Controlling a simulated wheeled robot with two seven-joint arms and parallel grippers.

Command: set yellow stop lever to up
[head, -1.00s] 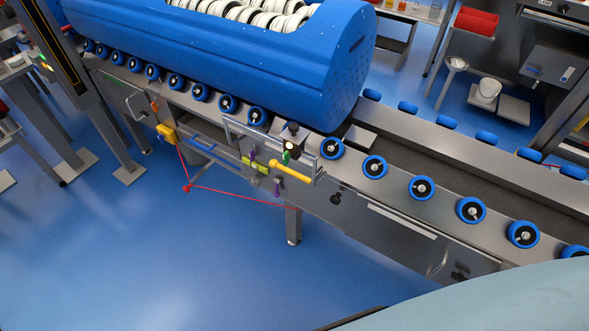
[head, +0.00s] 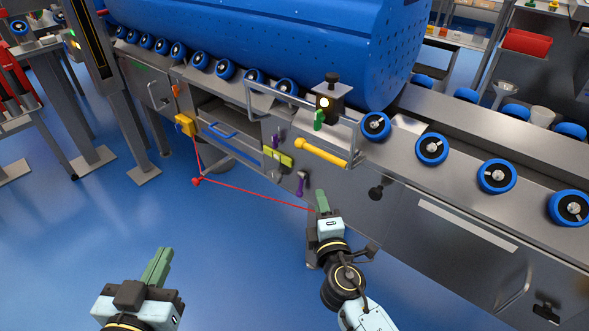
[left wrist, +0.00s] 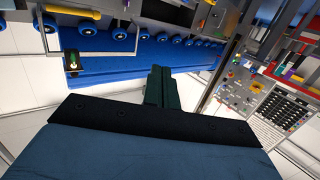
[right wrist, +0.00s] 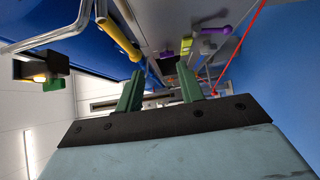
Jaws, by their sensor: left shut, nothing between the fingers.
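The yellow stop lever (head: 320,152) is a thick yellow bar on the front of the conveyor. In the head view it lies nearly sideways, its right end a little lower. It also shows at the upper left of the right wrist view (right wrist: 119,38). My right gripper (head: 322,200) is below the lever and apart from it. Its two green fingers (right wrist: 160,85) stand apart with nothing between them. My left gripper (head: 158,262) is at the lower left, over the blue floor and away from the conveyor. Its fingers (left wrist: 157,82) are together and empty.
Beside the lever are purple handles (head: 300,184), a yellow-green block (head: 279,157), a green button (head: 319,120) and a metal rail (head: 300,107). A red cord (head: 255,194) runs below. The floor in front is clear.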

